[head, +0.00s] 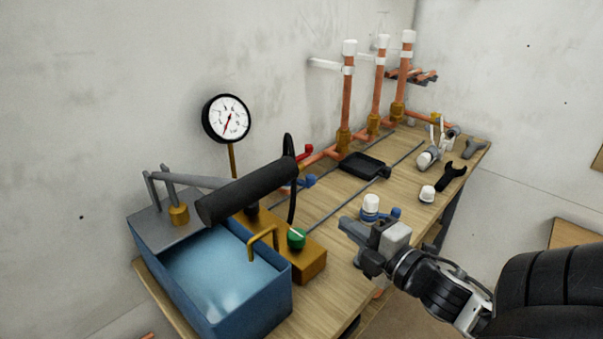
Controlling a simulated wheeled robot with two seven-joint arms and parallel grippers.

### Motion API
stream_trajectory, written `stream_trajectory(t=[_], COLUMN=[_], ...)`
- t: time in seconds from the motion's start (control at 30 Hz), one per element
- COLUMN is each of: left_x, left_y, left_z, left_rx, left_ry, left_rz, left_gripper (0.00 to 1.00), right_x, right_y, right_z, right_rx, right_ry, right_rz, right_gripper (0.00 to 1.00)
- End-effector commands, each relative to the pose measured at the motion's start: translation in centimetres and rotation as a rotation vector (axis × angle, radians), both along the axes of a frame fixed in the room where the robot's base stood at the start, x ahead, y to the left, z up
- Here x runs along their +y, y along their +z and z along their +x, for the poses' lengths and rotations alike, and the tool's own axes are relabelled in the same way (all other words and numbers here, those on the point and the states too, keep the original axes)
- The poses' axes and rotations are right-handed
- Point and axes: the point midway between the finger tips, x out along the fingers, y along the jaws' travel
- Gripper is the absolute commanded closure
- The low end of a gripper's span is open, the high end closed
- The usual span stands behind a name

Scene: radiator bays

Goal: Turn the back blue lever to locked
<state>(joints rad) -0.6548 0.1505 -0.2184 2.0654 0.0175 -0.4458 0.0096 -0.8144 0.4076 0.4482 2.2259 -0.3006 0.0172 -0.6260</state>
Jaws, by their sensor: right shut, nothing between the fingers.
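A blue lever (306,181) shows at the back of the bench, partly hidden behind the black pump handle; I cannot tell its setting. A second blue piece (395,212) lies beside a white-topped blue fitting (371,205), nearer the front edge. My right gripper (346,229) is shut and empty. It shows just in front of the white-topped fitting, apart from the back blue lever. My left gripper is not in view.
A blue water tank (208,312) with a black pump handle (250,190) stands at the front left. A red lever (304,151), copper pipes (347,100) and a black tray (364,166) are further back. A gauge (228,119) stands by the wall.

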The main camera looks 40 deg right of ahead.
Motion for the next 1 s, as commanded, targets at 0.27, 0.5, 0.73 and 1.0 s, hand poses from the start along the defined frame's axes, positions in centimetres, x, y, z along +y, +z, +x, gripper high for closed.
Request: stream_trajectory(t=[0.27, 0.5, 0.73, 1.0], left_x=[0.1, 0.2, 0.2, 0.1], left_y=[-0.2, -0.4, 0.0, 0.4], left_z=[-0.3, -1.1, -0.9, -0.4], left_rx=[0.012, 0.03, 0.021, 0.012], left_ry=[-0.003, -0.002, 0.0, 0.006], left_rz=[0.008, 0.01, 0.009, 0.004], left_gripper=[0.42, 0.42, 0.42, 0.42], right_x=[-0.4, -0.7, -2.4, -3.7], right_y=[0.6, 0.5, 0.2, 0.0], right_z=[3.0, 8.3, 11.4, 12.6], right_rx=[-0.009, -0.009, -0.004, -0.005], right_ry=[0.004, 0.002, 0.001, 0.003], right_rz=[-0.029, -0.028, -0.028, -0.024], right_gripper=[1.0, 1.0, 1.0, 1.0])
